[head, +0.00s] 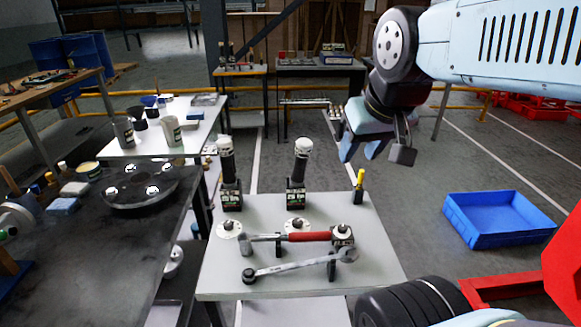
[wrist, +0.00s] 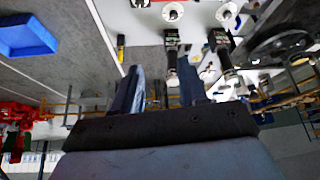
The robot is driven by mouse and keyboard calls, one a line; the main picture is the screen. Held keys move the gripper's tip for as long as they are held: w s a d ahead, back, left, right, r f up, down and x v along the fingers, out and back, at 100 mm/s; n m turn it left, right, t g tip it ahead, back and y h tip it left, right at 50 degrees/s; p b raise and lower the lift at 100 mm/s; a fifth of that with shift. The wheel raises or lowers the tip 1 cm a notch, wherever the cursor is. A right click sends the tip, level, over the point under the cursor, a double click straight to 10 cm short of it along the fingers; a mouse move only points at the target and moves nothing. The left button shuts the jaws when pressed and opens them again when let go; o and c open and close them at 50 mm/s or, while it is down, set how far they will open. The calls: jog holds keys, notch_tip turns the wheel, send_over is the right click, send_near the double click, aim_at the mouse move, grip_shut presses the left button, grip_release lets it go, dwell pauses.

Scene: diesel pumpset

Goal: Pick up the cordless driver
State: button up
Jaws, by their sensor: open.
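Two upright black tools with white round tops and boxy labelled bases stand on the pale table (head: 225,283); they look like cordless drivers. One is the left tool (head: 229,172), the other the right tool (head: 298,172). I cannot tell which the task means. In the wrist view, which looks inverted, the right tool (wrist: 172,52) and left tool (wrist: 222,50) show beyond the fingers. My gripper (head: 366,148) is open and empty, above and beyond the table's back right corner. Its two fingers also show in the wrist view (wrist: 160,92). It touches neither tool.
A yellow-topped small tool (head: 359,186) stands at the table's back right. A red-handled tool (head: 310,237) and a steel wrench (head: 300,266) lie in front. A dark bench (head: 90,250) is at left; a blue bin (head: 490,236) is on the floor at right.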

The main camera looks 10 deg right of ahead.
jog(key=shift+o, duration=1)
jog(key=shift+a, duration=0.1)
jog(key=shift+o, duration=0.7)
jog(key=shift+w+r, duration=0.1)
jog(key=shift+w, duration=0.15)
jog(key=o, duration=0.4)
jog(key=w+m, duration=0.2)
jog(key=w, duration=0.2)
jog(key=w+m+h, duration=0.1)
jog(key=w+m, duration=0.1)
jog(key=w, duration=0.2)
jog(key=w+a+m+g, duration=0.1)
jog(key=w+m, duration=0.1)
jog(key=w, duration=0.2)
jog(key=shift+h, duration=0.3)
jog(key=m+h, duration=0.1)
jog(key=m, duration=0.5)
send_near(303, 143)
jog(key=x, duration=0.9)
jog(key=shift+w, duration=0.15)
jog(key=shift+s+x, duration=0.15)
jog(key=shift+x, duration=1.25)
jog(key=shift+s+x, duration=0.15)
jog(key=shift+x, duration=1.25)
